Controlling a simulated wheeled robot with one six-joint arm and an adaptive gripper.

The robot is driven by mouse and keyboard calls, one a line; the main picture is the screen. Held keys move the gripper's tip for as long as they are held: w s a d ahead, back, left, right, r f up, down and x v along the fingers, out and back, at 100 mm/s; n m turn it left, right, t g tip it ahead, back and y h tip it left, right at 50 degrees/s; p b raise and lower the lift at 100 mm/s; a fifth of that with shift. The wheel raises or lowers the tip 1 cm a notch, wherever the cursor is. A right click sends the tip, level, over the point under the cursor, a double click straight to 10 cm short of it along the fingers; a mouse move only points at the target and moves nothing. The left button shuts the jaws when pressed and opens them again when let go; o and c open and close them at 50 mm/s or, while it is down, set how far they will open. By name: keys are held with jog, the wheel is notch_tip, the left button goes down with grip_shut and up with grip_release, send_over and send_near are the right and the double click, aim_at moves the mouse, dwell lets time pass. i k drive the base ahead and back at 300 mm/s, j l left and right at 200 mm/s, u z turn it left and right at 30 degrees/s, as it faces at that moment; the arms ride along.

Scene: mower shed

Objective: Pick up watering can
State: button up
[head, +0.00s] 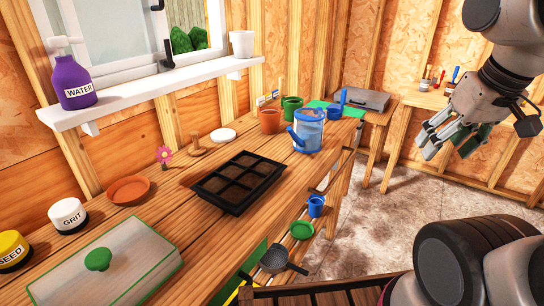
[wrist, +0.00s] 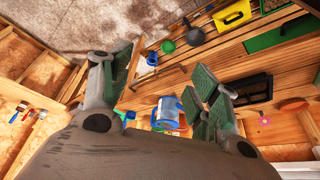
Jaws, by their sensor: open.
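The watering can (head: 310,131) is a clear and blue vessel with a blue rim and a blue part sticking out at its left. It stands upright on the wooden workbench (head: 215,215), near the front edge by the right end. In the wrist view the can (wrist: 168,113) shows between my fingers, but farther off, partly beside the right finger. My gripper (head: 448,140) is open and empty, in the air to the right of the bench and apart from the can. Its fingers also frame the wrist view (wrist: 165,88).
A black seed tray (head: 240,182) lies left of the can. Terracotta (head: 270,120) and green pots (head: 292,108) stand behind it, with a blue scoop-like item (head: 338,104) to the right. A lower shelf holds a blue cup (head: 316,206). Floor (head: 410,205) is open right of the bench.

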aim_at(307, 135)
jog(key=i+l, duration=0.1)
jog(key=l, duration=0.35)
jog(key=i+l, duration=0.1)
jog(key=l, duration=0.35)
jog(key=i+l, duration=0.1)
jog(key=l, duration=0.35)
jog(key=l+u, duration=0.2)
jog(key=u, duration=0.25)
jog(key=l+u, duration=0.25)
jog(key=u, duration=0.2)
jog(key=l+u, duration=0.2)
jog(key=u, duration=0.25)
jog(key=i+u, duration=0.2)
jog(key=i, duration=0.25)
